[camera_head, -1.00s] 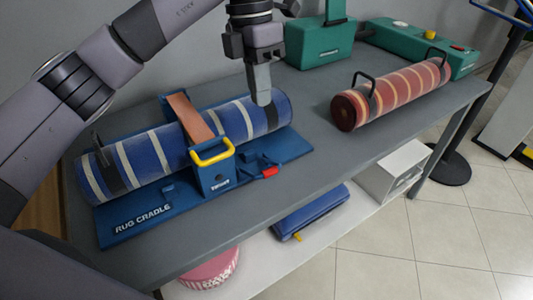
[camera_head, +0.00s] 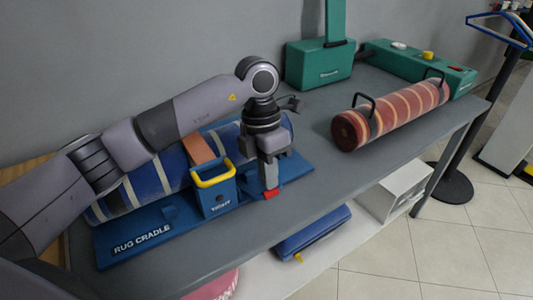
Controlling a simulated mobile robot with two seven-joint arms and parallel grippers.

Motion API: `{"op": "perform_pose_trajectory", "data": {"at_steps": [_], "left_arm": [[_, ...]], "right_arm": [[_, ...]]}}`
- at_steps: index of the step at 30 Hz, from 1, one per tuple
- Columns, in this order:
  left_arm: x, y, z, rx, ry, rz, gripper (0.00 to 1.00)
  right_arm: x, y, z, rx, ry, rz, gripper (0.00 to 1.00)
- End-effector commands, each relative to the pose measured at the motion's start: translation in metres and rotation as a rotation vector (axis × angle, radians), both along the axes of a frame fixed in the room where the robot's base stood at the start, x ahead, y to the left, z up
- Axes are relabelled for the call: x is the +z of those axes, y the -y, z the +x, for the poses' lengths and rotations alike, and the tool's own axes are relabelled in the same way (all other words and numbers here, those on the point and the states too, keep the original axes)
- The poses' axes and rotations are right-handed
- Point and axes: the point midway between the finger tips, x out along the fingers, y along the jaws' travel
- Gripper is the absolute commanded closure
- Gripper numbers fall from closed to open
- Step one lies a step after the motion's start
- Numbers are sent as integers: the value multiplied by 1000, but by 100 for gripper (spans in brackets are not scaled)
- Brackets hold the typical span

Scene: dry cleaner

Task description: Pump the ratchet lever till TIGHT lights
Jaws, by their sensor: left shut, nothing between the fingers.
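The blue rug cradle (camera_head: 150,238) lies on the grey table with a striped blue rolled rug (camera_head: 150,181) in it. An orange-brown strap (camera_head: 201,148) crosses the rug to a blue ratchet box with a yellow lever handle (camera_head: 214,178). The TIGHT label (camera_head: 220,207) is on the front of the box; I see no lit lamp there. My left gripper (camera_head: 270,187) is shut and empty, pointing down just right of the ratchet box, by the red tab (camera_head: 272,194). I cannot tell if it touches the tab. My right gripper is not in view.
A red striped roll with black handles (camera_head: 392,114) lies at the table's right. Green machines (camera_head: 320,66) stand behind it. A blue case (camera_head: 312,233) and a white box (camera_head: 394,190) are on the lower shelf. The table between the cradle and red roll is clear.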

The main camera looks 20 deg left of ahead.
Motion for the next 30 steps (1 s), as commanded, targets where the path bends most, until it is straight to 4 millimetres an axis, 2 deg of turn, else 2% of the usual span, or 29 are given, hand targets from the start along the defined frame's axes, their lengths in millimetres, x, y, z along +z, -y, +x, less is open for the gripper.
{"op": "perform_pose_trajectory", "data": {"at_steps": [4,20,30], "left_arm": [[-6,1,-1,-1,1,1,100],[-10,4,-3,-2,2,0,100],[-28,16,-12,-3,1,0,100]], "right_arm": [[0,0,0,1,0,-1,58],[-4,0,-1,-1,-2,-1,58],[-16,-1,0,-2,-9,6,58]]}}
